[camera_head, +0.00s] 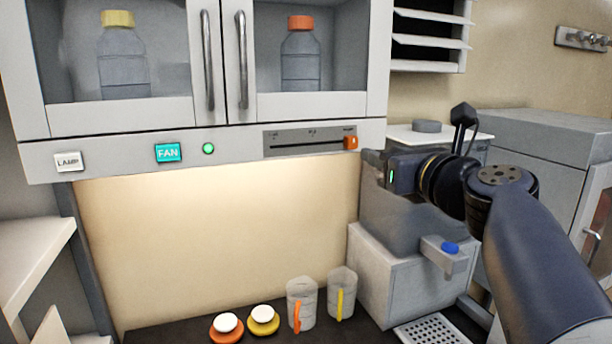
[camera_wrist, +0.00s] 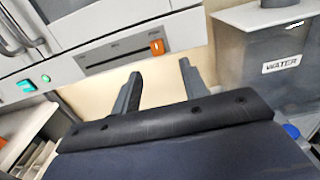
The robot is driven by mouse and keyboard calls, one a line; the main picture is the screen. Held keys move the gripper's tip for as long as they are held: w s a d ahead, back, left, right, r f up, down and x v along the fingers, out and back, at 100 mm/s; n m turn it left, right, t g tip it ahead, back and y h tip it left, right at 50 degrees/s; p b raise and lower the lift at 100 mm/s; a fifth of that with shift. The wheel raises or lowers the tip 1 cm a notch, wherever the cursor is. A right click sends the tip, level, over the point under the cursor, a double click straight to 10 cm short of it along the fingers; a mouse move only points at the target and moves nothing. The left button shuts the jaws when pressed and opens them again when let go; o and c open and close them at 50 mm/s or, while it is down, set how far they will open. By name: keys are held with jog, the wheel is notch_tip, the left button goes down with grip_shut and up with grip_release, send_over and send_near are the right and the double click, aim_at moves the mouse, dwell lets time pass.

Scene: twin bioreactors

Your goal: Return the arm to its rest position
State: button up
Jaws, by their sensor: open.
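My gripper (camera_head: 372,160) is at the end of my arm, which reaches in from the lower right in the head view. It is in front of the cabinet's lower panel, just right of the slider's orange knob (camera_head: 351,143) in the picture. In the wrist view my gripper's two grey fingers (camera_wrist: 160,75) stand apart with nothing between them. The orange knob (camera_wrist: 157,47) shows beyond the fingertips, with a visible gap. The knob is at the right end of its slot.
A grey tank (camera_head: 400,220) on a pale block stands close behind and below my gripper. Two bottles, yellow-capped (camera_head: 121,60) and orange-capped (camera_head: 300,60), stand behind the cabinet doors. Two beakers (camera_head: 302,305) and two round lidded items (camera_head: 262,321) are on the dark bench. The green lamp (camera_head: 208,148) is lit.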

aim_at(352, 143)
jog(key=p+x, duration=0.1)
jog(key=x, duration=0.8)
jog(key=shift+a, duration=0.3)
